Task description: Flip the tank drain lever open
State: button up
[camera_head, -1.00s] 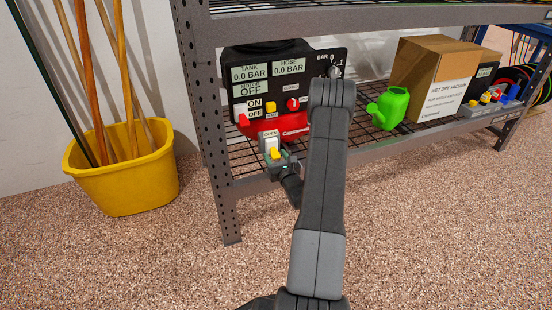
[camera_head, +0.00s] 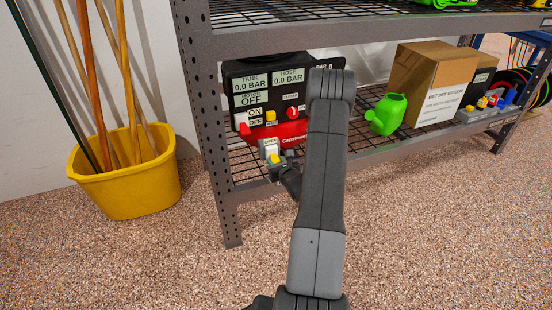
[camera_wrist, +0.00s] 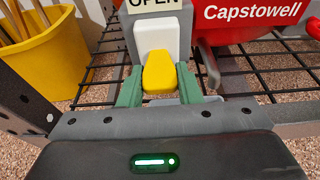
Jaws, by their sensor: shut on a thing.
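The tank drain lever (camera_wrist: 160,73) is yellow and sits on a white block (camera_wrist: 157,38) below a label reading OPEN (camera_wrist: 154,3). It also shows small in the head view (camera_head: 275,159). My gripper (camera_wrist: 159,88) has a green finger on each side of the lever and is shut on it. In the head view my gripper (camera_head: 277,163) reaches in at the shelf's front edge, partly hidden by the arm. The red and black compressor (camera_head: 284,131) stands behind; its displays read TANK 0.0 BAR, HOSE 0.0 BAR and MOTOR OFF.
The grey steel shelf (camera_head: 205,130) has a post left of the compressor and a front beam below my gripper. A green watering can (camera_head: 387,113) and a cardboard box (camera_head: 433,82) stand to the right. A yellow bucket (camera_head: 125,185) with poles is at left. Open floor lies in front.

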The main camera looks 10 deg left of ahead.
jog(key=shift+r+g+h+p, duration=0.85)
jog(key=shift+g+p, duration=0.25)
jog(key=shift+p, duration=1.1)
jog(key=r+g+h+p, duration=0.1)
jog(key=p, duration=0.4)
jog(key=shift+w+g, duration=0.1)
jog(key=shift+g, duration=0.3)
jog(key=p, duration=0.5)
jog(key=shift+a+r+g+h, duration=0.1)
jog(key=shift+g+h, duration=0.15)
jog(key=shift+g, duration=0.15)
jog(key=shift+w+g+h+p, duration=0.1)
jog(key=shift+g+h+p, duration=0.2)
jog(key=shift+p, duration=1.05)
jog(key=o, duration=1)
jog(key=shift+f, duration=0.2)
